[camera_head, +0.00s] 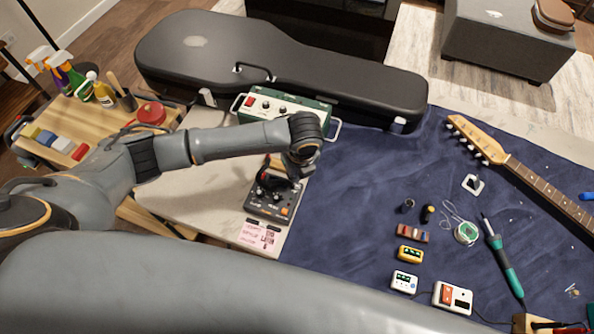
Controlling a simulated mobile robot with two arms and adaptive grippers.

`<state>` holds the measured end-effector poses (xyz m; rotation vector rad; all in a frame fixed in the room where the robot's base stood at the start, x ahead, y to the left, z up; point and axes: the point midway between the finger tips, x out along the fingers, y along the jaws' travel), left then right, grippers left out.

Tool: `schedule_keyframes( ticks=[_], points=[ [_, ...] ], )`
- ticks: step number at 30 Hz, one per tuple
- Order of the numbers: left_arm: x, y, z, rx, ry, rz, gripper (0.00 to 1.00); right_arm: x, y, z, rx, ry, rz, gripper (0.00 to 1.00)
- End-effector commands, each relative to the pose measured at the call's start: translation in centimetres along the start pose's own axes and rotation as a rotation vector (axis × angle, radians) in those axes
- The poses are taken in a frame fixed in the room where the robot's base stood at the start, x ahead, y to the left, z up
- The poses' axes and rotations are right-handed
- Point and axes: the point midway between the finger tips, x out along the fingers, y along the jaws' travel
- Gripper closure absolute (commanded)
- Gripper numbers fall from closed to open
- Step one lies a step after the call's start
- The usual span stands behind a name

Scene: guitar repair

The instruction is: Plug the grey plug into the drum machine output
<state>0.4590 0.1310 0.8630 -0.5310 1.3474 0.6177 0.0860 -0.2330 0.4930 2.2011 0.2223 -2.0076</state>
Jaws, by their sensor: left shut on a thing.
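A dark grey box with knobs and small orange buttons, which looks like the drum machine (268,203), lies on the pale left part of the bench. My left gripper (279,180) points down over its far edge. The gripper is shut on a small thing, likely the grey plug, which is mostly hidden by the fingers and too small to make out. I cannot tell whether the plug touches the output. My right gripper is out of view.
A green box with a red switch (283,112) stands behind my left wrist, before a black guitar case (270,62). The blue mat (350,190) holds pedals, a soldering iron (505,262) and a guitar neck (545,190).

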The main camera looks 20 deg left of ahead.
Motion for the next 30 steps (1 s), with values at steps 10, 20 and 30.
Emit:
schedule_keyframes(
  ticks=[10, 20, 30],
  points=[
    [-0.02, -0.03, -0.01, 0.000, 0.000, -0.001, 1.00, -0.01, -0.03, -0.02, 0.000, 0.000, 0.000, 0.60],
    [-0.11, -0.06, -0.02, 0.000, 0.001, -0.001, 1.00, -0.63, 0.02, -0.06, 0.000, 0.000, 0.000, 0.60],
    [0.01, -0.06, -0.02, 0.000, 0.000, -0.001, 1.00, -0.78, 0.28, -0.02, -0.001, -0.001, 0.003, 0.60]
  ],
)
